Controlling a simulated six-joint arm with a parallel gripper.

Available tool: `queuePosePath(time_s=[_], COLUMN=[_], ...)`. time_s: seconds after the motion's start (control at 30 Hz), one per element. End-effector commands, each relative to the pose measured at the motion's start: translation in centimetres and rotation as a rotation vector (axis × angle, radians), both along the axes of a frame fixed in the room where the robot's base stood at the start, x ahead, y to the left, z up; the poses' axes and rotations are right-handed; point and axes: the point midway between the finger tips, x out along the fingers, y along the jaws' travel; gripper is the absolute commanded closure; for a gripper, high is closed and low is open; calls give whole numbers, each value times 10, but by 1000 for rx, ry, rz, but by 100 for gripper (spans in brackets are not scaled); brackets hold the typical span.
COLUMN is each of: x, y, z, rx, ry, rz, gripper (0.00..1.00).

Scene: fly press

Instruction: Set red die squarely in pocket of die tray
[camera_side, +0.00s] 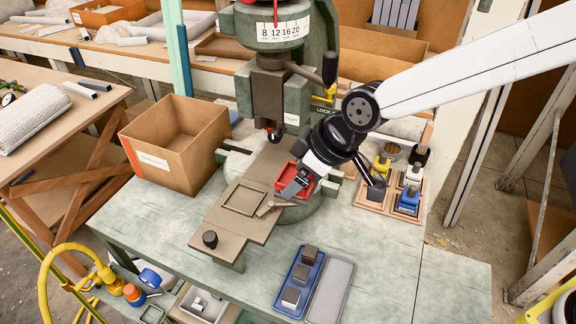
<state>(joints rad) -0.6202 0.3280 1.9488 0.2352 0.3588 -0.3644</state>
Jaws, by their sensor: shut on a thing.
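The red die (309,187) is in the middle of the side view, at the right edge of the press's slide plate. My gripper (296,184) is at the die and shut on it; the fingers hide part of it. I cannot tell whether the die hangs above the plate or touches it. The wooden die tray (368,204) lies on the bench to the right, with yellow, blue and grey dies in it. Its left part is partly hidden by my wrist, and its pocket is hard to make out.
The green fly press (268,100) stands behind my gripper. The slide plate (222,217) has a square frame and a black knob (210,239). A cardboard box (165,160) stands left. A blue tray (291,310) with grey blocks lies at the front. The right front bench is clear.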

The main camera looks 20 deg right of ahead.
Motion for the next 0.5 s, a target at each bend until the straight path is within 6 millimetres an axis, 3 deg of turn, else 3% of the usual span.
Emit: queuePosePath(time_s=[0.27, 0.5], x=[1, 4], y=[-2, -18], z=[0, -9], rx=[2, 1], ry=[-2, -2], rz=[1, 4], gripper=[100, 100])
